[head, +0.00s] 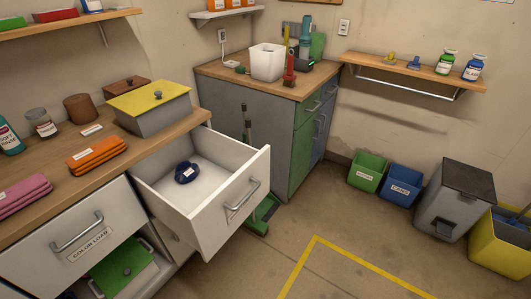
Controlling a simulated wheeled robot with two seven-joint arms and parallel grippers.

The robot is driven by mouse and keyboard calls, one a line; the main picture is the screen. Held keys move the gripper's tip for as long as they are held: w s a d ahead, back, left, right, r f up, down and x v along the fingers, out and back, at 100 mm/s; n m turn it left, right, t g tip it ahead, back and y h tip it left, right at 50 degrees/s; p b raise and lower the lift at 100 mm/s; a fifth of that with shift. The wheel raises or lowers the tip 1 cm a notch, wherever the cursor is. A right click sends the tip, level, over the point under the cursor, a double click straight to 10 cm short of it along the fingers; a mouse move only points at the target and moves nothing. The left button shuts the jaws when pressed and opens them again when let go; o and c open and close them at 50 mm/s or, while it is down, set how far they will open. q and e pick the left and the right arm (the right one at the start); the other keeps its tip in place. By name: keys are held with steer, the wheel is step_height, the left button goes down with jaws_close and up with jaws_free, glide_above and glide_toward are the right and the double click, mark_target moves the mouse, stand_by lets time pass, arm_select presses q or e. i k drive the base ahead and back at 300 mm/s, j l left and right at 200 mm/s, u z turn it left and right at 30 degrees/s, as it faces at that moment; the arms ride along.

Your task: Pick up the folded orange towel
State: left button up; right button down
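The folded orange towel (97,155) lies on the wooden counter at the left, near its front edge. It is a neat stack with a small white label on its front side. It stands between a folded pink towel and a grey box with a yellow lid. Nothing touches or covers it. Neither of my grippers shows in the head view.
A white drawer (240,195) stands pulled out right of the towel, with a dark blue item (186,172) inside. The pink towel (20,195) lies to the left. The yellow-lidded box (150,108) and a brown canister (80,108) stand behind. Floor inside the yellow line is clear.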

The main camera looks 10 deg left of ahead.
mark_target(87, 159)
steer(key=u, duration=1.75)
steer(key=i+j+z, duration=0.15)
steer(key=z, duration=0.2)
steer(key=i+j+z, duration=0.15)
steer(key=j+z, duration=0.2)
steer(key=i+j+z, duration=0.1)
steer(key=j+z, duration=0.25)
